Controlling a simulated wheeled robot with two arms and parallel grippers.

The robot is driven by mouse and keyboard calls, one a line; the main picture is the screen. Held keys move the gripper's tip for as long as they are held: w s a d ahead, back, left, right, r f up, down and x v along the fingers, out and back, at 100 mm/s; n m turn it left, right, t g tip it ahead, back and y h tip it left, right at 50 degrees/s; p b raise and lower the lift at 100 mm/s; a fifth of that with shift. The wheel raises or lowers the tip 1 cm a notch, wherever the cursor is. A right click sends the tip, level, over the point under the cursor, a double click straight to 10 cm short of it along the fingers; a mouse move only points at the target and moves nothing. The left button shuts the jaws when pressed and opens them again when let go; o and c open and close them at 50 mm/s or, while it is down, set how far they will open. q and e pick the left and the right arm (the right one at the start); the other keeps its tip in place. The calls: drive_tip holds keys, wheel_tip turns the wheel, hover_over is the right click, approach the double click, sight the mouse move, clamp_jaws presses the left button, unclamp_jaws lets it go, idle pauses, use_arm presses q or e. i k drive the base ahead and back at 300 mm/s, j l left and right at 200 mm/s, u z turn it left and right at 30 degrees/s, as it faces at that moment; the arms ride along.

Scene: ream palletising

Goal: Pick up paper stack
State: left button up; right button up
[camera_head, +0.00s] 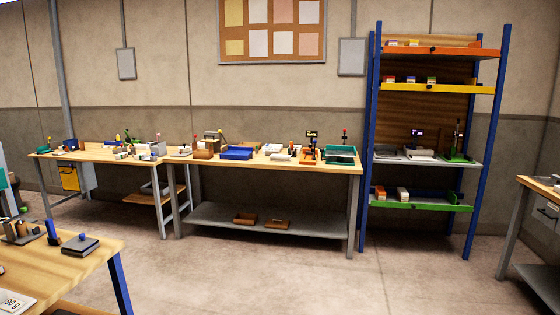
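No paper stack can be picked out for certain. A flat whitish item (420,155) lies on the grey shelf of the rack, and a small white item (281,157) lies on the middle workbench. Both are too small to tell whether they are paper. Neither of my grippers is in view.
A long workbench (345,169) with tools and trays stands along the wall, beside a blue-posted rack (473,190) with coloured shelves. A wooden table (75,268) is at the near left, another table (540,184) at the right edge. Open floor (300,280) lies between.

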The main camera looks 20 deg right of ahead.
sight(278, 158)
drive_tip(key=i+l+z, duration=0.65)
drive_tip(key=i, duration=0.15)
drive_tip(key=i+l+z, duration=0.3)
drive_tip(key=i, duration=0.6)
drive_tip(key=i+j+z, duration=0.1)
drive_tip(key=i+z, duration=0.15)
drive_tip(key=i, duration=0.6)
drive_tip(key=i+u, duration=0.2)
drive_tip(key=i, duration=0.3)
drive_tip(key=i+l+u, duration=0.25)
drive_tip(key=i, duration=0.2)
drive_tip(key=i+l+u, duration=0.2)
drive_tip(key=i, duration=0.25)
drive_tip(key=i+l+u, duration=0.25)
drive_tip(key=i, duration=0.2)
